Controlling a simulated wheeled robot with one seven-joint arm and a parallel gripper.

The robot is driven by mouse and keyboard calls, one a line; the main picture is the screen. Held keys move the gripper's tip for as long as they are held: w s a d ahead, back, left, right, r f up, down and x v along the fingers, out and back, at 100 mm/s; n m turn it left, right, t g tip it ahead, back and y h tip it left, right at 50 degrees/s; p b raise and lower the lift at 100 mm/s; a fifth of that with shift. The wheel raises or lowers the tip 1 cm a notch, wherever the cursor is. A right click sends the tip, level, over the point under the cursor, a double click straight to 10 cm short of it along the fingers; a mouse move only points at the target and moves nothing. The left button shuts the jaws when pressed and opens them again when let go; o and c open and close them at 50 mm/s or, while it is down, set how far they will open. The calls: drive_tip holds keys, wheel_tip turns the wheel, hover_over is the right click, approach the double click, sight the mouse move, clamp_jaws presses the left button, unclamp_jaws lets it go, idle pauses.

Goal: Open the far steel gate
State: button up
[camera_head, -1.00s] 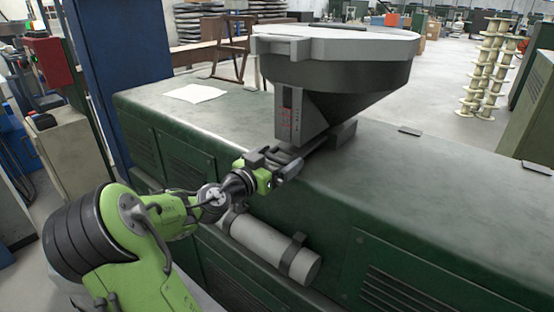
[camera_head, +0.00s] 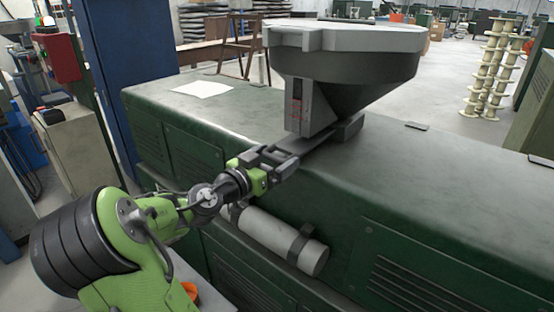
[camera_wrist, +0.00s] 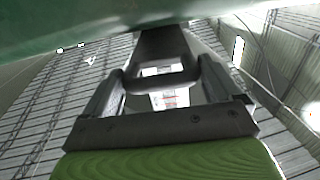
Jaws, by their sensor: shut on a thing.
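A dark grey hopper (camera_head: 345,75) with a light grey rim stands on the green machine. A flat steel gate (camera_head: 318,142) sticks out from under its base toward my arm. My gripper (camera_head: 285,156) is shut on the gate's outer end at the machine's front edge. In the wrist view my gripper's fingers (camera_wrist: 160,78) stand on both sides of the gate's dark looped handle (camera_wrist: 163,45). The part of the gate under the hopper is hidden. No second gate shows.
The green machine's top (camera_head: 440,170) is mostly clear, with a white paper sheet (camera_head: 203,89) at the left. A grey cylinder (camera_head: 275,238) is mounted on its front, just below my arm. A blue post (camera_head: 130,70) stands at the left. Spool stacks (camera_head: 495,65) stand behind.

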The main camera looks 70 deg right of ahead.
drive_tip(key=o, duration=1.2)
drive_tip(key=v, duration=1.5)
drive_tip(key=shift+w+a+p, duration=0.25)
drive_tip(key=shift+a+p, duration=0.05)
drive_tip(key=shift+p, duration=0.1)
drive_tip(key=shift+f, duration=0.1)
